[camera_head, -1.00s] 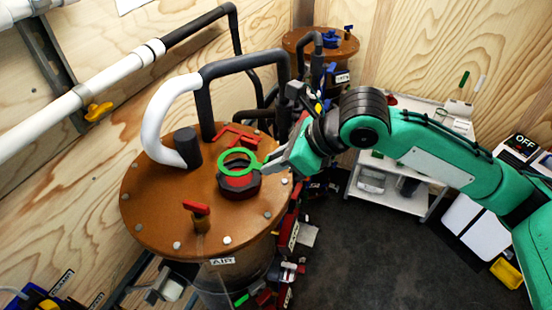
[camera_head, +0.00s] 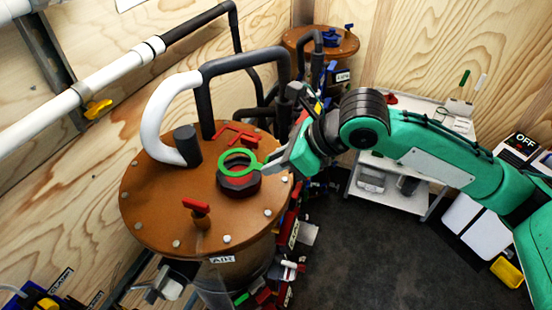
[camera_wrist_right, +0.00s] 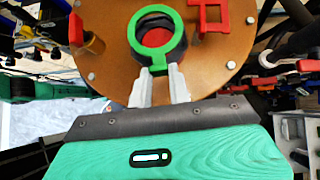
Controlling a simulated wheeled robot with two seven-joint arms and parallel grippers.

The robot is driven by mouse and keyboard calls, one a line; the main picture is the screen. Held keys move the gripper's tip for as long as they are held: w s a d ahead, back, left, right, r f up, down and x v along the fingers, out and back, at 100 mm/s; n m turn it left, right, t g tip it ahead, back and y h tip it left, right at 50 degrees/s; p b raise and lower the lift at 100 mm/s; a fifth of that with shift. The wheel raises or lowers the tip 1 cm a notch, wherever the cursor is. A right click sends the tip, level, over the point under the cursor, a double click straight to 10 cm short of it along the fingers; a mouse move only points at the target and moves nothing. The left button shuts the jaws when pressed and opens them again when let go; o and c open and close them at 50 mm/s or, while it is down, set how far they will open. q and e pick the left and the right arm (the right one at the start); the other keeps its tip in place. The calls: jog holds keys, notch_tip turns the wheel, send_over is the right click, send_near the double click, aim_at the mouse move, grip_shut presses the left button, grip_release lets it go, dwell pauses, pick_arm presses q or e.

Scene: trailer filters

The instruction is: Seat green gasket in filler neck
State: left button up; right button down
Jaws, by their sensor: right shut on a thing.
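The green gasket (camera_head: 239,163) is a ring with a small tab, above the dark filler neck (camera_head: 239,186) on the near brown tank lid. My right gripper (camera_head: 270,163) is shut on the gasket's tab. In the right wrist view the gasket (camera_wrist_right: 154,38) overlaps the neck, whose red inside shows through the ring. The gripper fingers (camera_wrist_right: 159,84) there hold the tab from below. The ring looks slightly above the neck's rim in the head view; contact cannot be told for sure.
The brown lid (camera_head: 160,215) carries bolts, a red bracket (camera_head: 237,134), a red-handled valve (camera_head: 197,207) and a white-and-black pipe (camera_head: 158,110). A second brown tank (camera_head: 345,46) and a white shelf cart (camera_head: 400,189) stand behind.

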jog(key=shift+f+b, duration=1.1)
jog(key=shift+f, duration=0.65)
jog(key=c, duration=1.2)
grip_release()
jog(key=shift+c, duration=0.2)
jog(key=shift+d+r, duration=0.1)
jog(key=shift+d+r, duration=0.25)
jog(key=b+v, duration=0.4)
jog(key=v, duration=0.9)
jog(key=shift+s+a, duration=0.1)
